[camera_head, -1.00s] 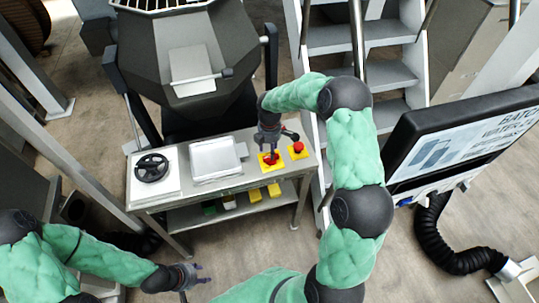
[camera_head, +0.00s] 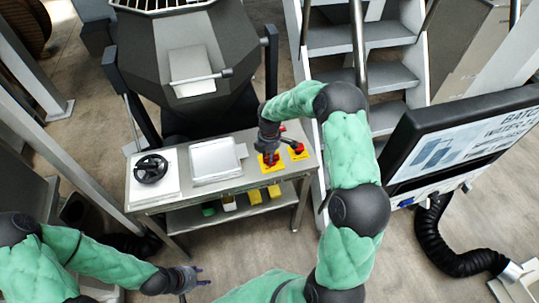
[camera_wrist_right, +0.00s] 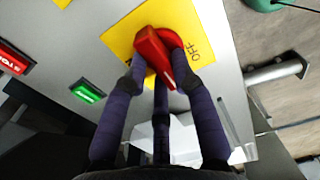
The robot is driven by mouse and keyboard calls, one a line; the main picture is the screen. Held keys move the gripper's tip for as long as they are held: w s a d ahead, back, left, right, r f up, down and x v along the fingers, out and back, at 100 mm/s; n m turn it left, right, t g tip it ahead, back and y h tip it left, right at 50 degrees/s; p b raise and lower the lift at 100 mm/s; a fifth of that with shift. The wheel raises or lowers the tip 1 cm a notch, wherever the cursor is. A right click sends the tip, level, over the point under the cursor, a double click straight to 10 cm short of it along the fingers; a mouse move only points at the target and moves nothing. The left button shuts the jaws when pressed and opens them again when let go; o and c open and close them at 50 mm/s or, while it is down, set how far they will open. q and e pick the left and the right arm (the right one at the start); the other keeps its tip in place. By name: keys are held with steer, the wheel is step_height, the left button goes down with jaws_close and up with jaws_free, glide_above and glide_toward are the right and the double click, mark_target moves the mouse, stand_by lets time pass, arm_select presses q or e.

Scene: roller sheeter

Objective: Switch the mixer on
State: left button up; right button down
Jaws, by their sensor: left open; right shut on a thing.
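The mixer's rotary switch is a red knob (camera_wrist_right: 160,52) on a yellow plate (camera_wrist_right: 118,42) in the right wrist view. "OFF" is readable to the right of the knob; the label on its left is partly hidden by a finger. I cannot tell which label the knob points to. My right gripper (camera_head: 269,160) is shut on the knob, and its fingers flank it in the wrist view. My left gripper (camera_head: 192,278) is open and empty, low in front of the metal table. The mixer (camera_head: 185,60) is the dark machine behind the table.
The metal table (camera_head: 250,178) carries a black handwheel (camera_head: 151,168), a pale tray (camera_head: 215,159) and a red button (camera_head: 298,148) beside the switch. Green (camera_wrist_right: 88,91) and red STOP (camera_wrist_right: 13,58) buttons show in the wrist view. Steps and a screen stand to the right.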

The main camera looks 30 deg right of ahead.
steer(key=shift+m, duration=0.3)
steer(key=m, duration=0.3)
steer(key=shift+d, duration=0.1)
steer(key=m, duration=0.5)
steer(key=shift+d+b, duration=0.15)
steer(key=shift+b, duration=0.2)
steer(key=m, duration=0.4)
steer(key=shift+d+m+b, duration=0.15)
steer(key=shift+m+b, duration=0.15)
steer(key=m, duration=0.4)
steer(key=shift+s+m+b, duration=0.15)
steer(key=shift+m+b, duration=0.2)
steer(key=shift+m, duration=0.05)
steer(key=c, duration=1)
jaws_free()
